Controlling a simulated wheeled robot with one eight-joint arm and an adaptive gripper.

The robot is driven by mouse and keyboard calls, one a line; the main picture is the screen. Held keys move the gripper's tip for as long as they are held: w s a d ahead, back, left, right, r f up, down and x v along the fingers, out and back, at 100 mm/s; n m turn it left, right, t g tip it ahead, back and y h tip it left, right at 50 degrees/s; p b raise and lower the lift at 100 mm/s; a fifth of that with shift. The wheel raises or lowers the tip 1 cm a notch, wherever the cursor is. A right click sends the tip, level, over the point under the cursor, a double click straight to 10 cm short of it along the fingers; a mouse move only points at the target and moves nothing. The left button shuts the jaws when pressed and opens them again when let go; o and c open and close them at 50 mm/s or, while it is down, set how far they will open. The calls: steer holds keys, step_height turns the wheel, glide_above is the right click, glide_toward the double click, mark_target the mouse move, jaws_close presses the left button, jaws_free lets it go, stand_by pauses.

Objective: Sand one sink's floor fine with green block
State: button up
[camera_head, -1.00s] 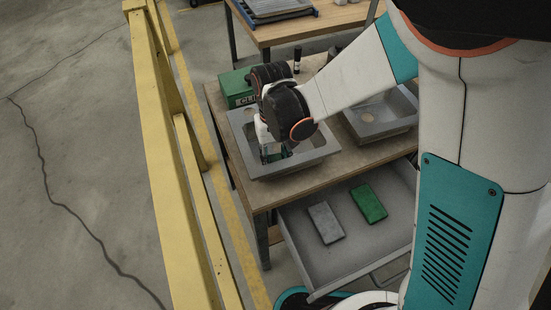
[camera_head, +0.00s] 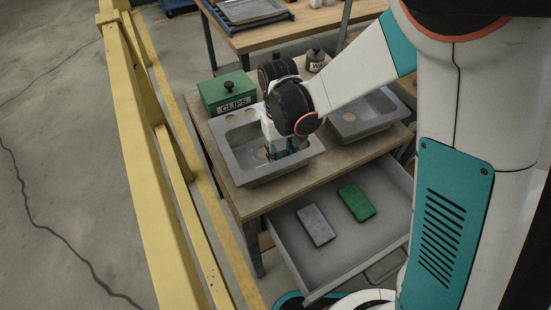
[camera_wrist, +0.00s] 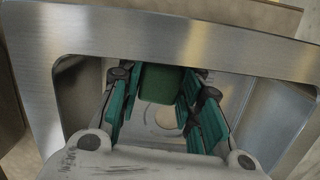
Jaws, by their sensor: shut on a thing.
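My gripper (camera_head: 287,150) is down inside the left sink (camera_head: 236,170), near its right side in the head view. In the wrist view my gripper (camera_wrist: 165,115) is shut on a green block (camera_wrist: 163,82), held between teal fingers. The sink's steel rim (camera_wrist: 180,40) runs across the wrist view, with a round drain hole partly visible beyond the block. Whether the block touches the sink floor I cannot tell. In the head view the held block is mostly hidden by the fingers. Another green block (camera_head: 357,202) lies in the open drawer beside a grey block (camera_head: 316,225).
A second sink (camera_head: 362,130) sits to the right on the same bench, partly behind my arm. A green CLIPS box (camera_head: 228,93) and a labelled jar (camera_head: 315,61) stand at the back. The open drawer (camera_head: 335,270) juts out in front. A yellow rail (camera_head: 150,170) runs along the left.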

steer(key=shift+w+d, duration=0.3)
steer(key=shift+d, duration=0.3)
steer(key=shift+a, duration=0.1)
steer(key=shift+s+a+f+b, duration=0.1)
steer(key=shift+s+a, duration=0.25)
steer(key=shift+a, duration=0.2)
steer(key=shift+s+a+r+b, duration=0.15)
steer(key=shift+s+a, duration=0.15)
steer(key=shift+a, duration=0.25)
steer(key=shift+s+a+f+b, duration=0.15)
steer(key=shift+s+a, duration=0.2)
steer(key=shift+a, duration=0.2)
steer(key=shift+s+a, duration=0.5)
steer(key=shift+a, duration=0.35)
steer(key=shift+s+a, duration=0.45)
steer(key=shift+a, duration=0.35)
step_height(320, 180, up, 6)
steer(key=p, duration=0.4)
